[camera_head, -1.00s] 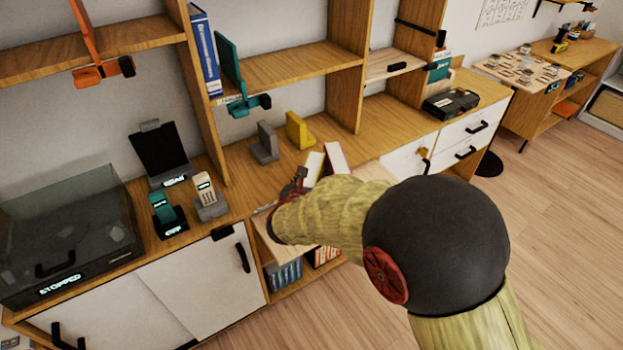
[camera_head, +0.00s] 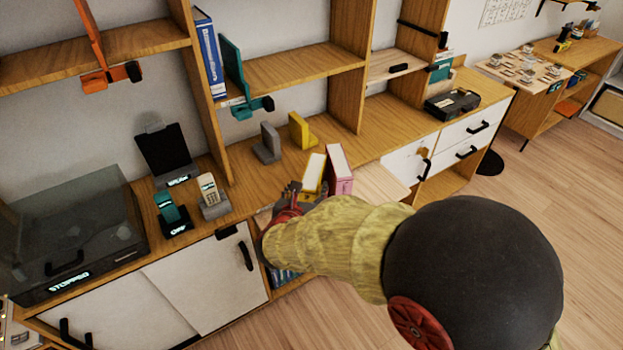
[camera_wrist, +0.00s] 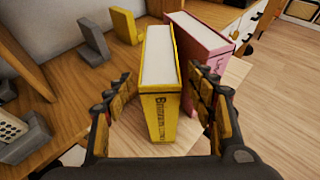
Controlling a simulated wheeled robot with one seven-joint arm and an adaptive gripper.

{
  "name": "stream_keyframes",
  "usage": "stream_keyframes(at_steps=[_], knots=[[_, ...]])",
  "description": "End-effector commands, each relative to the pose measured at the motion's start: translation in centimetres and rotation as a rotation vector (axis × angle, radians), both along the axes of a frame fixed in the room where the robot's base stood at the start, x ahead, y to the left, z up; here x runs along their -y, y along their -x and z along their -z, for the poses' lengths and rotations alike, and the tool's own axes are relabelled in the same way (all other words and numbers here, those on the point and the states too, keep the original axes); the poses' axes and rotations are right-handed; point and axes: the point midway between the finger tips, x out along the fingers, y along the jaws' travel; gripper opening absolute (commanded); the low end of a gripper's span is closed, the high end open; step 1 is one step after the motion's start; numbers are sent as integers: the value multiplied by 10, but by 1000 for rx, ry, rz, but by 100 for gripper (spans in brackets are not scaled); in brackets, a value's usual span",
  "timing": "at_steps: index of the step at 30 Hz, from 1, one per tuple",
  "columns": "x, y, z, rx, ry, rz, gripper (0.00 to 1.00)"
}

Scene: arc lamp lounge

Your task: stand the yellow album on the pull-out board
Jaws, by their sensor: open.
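The yellow album (camera_wrist: 163,112) stands upright, page edges up and its lettered yellow spine facing my wrist. It also shows in the head view (camera_head: 314,172). My gripper (camera_wrist: 162,100) is open, with one finger on each side of the album and visible gaps between. In the head view my gripper (camera_head: 296,193) is partly hidden behind my own arm. The pull-out board (camera_wrist: 238,72) is pale wood, and the album's foot appears to rest on it. A pink album (camera_wrist: 205,42) stands just to the right of the yellow one; it also shows in the head view (camera_head: 340,170).
Grey (camera_head: 267,144) and yellow bookends (camera_head: 301,131) stand on the cabinet top behind the albums. Handset stands (camera_head: 213,195) and a turntable (camera_head: 75,235) are to the left. The board (camera_head: 383,184) has bare room right of the pink album.

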Motion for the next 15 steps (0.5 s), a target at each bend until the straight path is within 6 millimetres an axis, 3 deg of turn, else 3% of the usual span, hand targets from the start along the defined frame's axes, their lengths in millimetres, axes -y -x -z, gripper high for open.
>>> stream_keyframes(at_steps=[6,15], knots=[[-7,30,-14,0,0,-2,55],[-7,40,-16,0,0,1,55]])
